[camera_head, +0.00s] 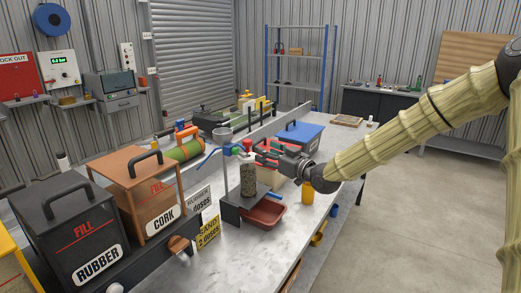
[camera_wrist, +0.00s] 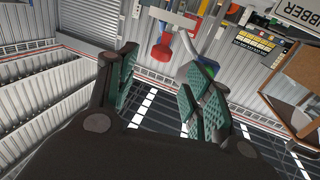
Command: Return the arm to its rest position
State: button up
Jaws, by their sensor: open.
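My arm (camera_head: 420,125), in a pale yellow ribbed sleeve, reaches in from the right over the workbench (camera_head: 315,205). My gripper (camera_head: 262,155) is at its end, pointing left, close to the top of a clear container of dark granules (camera_head: 248,180). Whether it touches the container or the blue and green fitting above it, I cannot tell. In the wrist view my gripper (camera_wrist: 160,90) has its green-padded fingers spread apart with nothing between them.
Black RUBBER (camera_head: 75,235) and orange CORK (camera_head: 138,195) bins stand at the left. A blue-lidded box (camera_head: 299,133) is behind my gripper. The floor (camera_head: 420,220) at right is clear.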

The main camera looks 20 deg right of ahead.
jog(key=shift+s+d, duration=0.25)
jog(key=shift+s, duration=0.3)
